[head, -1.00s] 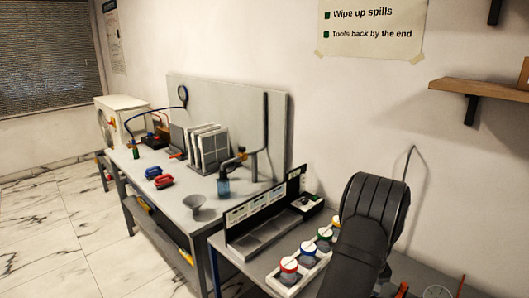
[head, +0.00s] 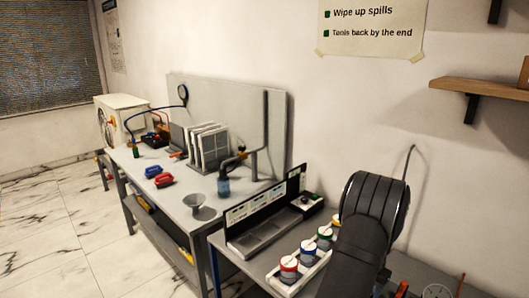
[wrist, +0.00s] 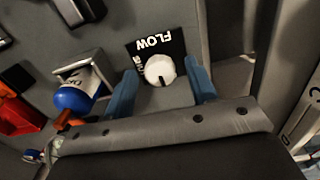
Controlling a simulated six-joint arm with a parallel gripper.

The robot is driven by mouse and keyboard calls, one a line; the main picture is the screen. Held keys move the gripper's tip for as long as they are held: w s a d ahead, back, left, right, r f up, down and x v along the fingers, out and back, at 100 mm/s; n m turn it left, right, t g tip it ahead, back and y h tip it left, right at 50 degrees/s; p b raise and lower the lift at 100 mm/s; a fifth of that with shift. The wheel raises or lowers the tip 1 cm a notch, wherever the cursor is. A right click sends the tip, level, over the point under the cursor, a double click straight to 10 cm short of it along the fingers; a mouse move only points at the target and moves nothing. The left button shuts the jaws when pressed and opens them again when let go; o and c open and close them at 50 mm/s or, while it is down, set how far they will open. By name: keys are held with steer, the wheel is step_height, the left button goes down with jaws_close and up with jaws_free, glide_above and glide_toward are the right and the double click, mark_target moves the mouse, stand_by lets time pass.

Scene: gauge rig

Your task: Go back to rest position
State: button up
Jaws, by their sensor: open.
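My gripper (wrist: 160,76) shows in the wrist view as two blue fingers, spread apart and with nothing held between them. A white round knob (wrist: 160,71) with a dark mark appears between the fingertips, on a black plate labelled FLOW (wrist: 160,46). I cannot tell how far the fingertips are from the knob. In the head view my dark arm stands at the lower right, and my gripper is hidden there.
In the wrist view a blue round part (wrist: 74,99) and a red part (wrist: 17,115) lie to the left. In the head view colour-ringed pots (head: 308,247) stand beside my arm.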

steer(key=shift+m, duration=1.4)
